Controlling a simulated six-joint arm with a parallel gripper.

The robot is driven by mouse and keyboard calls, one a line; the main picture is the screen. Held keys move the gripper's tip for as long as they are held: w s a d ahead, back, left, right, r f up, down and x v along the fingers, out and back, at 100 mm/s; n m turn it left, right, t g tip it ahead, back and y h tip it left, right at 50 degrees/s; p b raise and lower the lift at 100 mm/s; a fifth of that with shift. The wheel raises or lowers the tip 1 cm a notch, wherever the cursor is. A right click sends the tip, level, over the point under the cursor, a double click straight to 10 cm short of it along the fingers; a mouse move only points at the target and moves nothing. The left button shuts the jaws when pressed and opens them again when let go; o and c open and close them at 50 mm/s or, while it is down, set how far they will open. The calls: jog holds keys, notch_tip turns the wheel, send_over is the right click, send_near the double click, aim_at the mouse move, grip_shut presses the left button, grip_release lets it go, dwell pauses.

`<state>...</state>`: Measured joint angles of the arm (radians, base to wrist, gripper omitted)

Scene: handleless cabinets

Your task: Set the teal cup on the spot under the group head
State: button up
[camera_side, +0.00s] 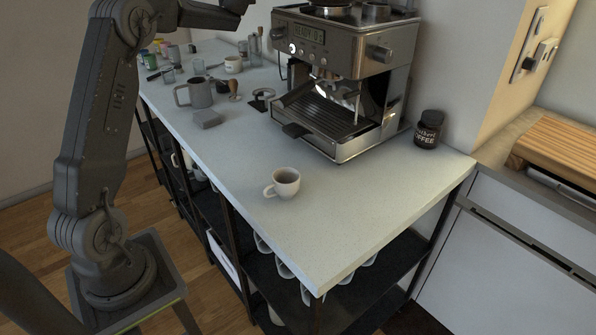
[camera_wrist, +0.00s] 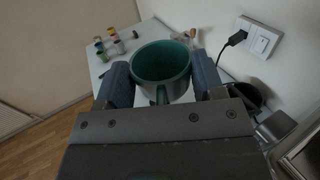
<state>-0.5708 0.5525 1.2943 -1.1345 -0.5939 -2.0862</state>
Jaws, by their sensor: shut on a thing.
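The teal cup (camera_wrist: 162,62) is between the two fingers of my gripper (camera_wrist: 161,80) in the wrist view. The gripper is shut on it, with a finger on each side. I look into its open mouth, and its handle points toward the camera. The cup and my fingers are out of the side view, above its top edge. In the side view the coffee machine (camera_side: 365,48) stands on the counter. Its group head (camera_side: 342,82) hangs above the slatted drip tray (camera_side: 325,112). No cup stands on the tray.
A white cup (camera_side: 286,184) stands on the counter (camera_side: 330,220) in front of the machine. A coffee jar (camera_side: 429,128) is right of it. A grey pitcher (camera_side: 199,93), a tamper (camera_side: 235,88) and several small items fill the left end. The counter's front right is clear.

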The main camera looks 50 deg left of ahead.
jog(key=s+d+r, duration=0.3)
jog(key=d+r, duration=0.2)
jog(key=r, duration=0.5)
jog(key=s+d+r+t, duration=0.1)
jog(key=s+d+r, duration=0.3)
jog(key=r, duration=0.6)
jog(key=s+d+r+m, duration=0.1)
jog(key=s+d+r, duration=0.3)
jog(key=r, duration=0.6)
jog(key=shift+d+h, duration=0.4)
jog(key=shift+d, duration=0.5)
jog(key=d, duration=0.3)
jog(key=shift+r+t, duration=0.35)
jog(key=shift+t, duration=0.05)
jog(key=w+d+f+m+t+h, duration=0.3)
jog(key=w+d+f+m+t, duration=0.1)
jog(key=w+d+f, duration=0.85)
jog(key=d+f+m+t+h, duration=0.35)
jog(key=d+f+h, duration=0.35)
jog(key=d+f, duration=1.35)
jog(key=shift+m, duration=0.35)
jog(key=s+f, duration=0.3)
jog(key=f, duration=0.5)
jog(key=s+a+f, duration=0.1)
jog(key=s+f, duration=0.2)
jog(key=f, duration=0.4)
jog(key=s+a+f, duration=0.1)
jog(key=s+f, duration=0.3)
jog(key=f, duration=0.4)
jog(key=shift+f, duration=0.35)
